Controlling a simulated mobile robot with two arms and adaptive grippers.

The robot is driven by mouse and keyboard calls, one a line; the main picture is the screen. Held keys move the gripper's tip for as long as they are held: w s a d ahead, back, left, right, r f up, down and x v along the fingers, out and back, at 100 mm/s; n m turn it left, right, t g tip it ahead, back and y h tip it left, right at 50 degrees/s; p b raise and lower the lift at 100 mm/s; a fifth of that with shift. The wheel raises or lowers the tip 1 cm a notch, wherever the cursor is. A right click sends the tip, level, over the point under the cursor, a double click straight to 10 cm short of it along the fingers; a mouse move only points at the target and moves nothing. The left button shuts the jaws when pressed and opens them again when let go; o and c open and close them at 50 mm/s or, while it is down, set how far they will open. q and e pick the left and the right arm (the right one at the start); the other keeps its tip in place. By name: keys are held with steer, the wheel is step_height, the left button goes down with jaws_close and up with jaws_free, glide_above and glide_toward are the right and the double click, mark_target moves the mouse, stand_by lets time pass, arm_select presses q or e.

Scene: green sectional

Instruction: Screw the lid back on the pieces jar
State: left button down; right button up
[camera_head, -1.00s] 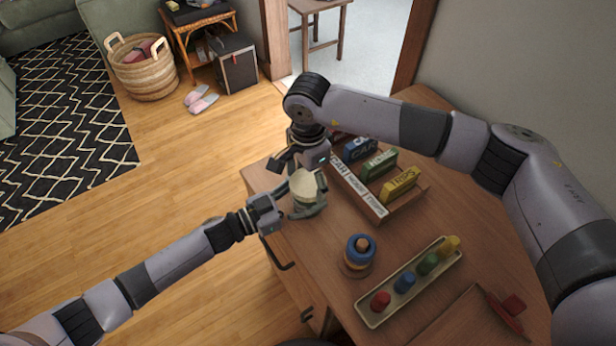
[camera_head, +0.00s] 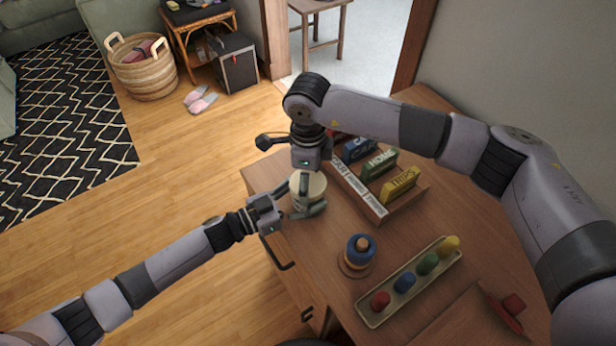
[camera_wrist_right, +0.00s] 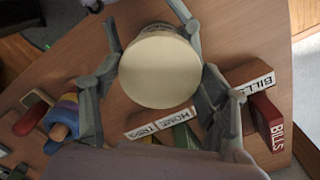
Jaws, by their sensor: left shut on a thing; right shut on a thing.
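The pieces jar (camera_head: 304,202), cream and round, stands upright near the desk's left edge. My left gripper (camera_head: 309,200) is shut around its side, one finger on each side. My right gripper (camera_head: 308,177) is directly above the jar, pointing down. In the right wrist view the cream round lid (camera_wrist_right: 160,72) lies flat at the jar top, between the grey fingers of my right gripper, which is shut on it. The lid covers the jar's opening there. Whether its thread is engaged cannot be told.
A wooden sorter (camera_head: 375,207) with labelled blocks stands close right of the jar. A ring stacker (camera_head: 360,250) and a tray (camera_head: 372,318) with coloured pegs are nearer. Bare desktop lies between them. A woven basket (camera_head: 146,82) stands on the floor.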

steer(key=m, duration=0.3)
steer(key=o, duration=1.3)
steer(key=shift+r, duration=2.25)
steer(key=shift+c, duration=0.4)
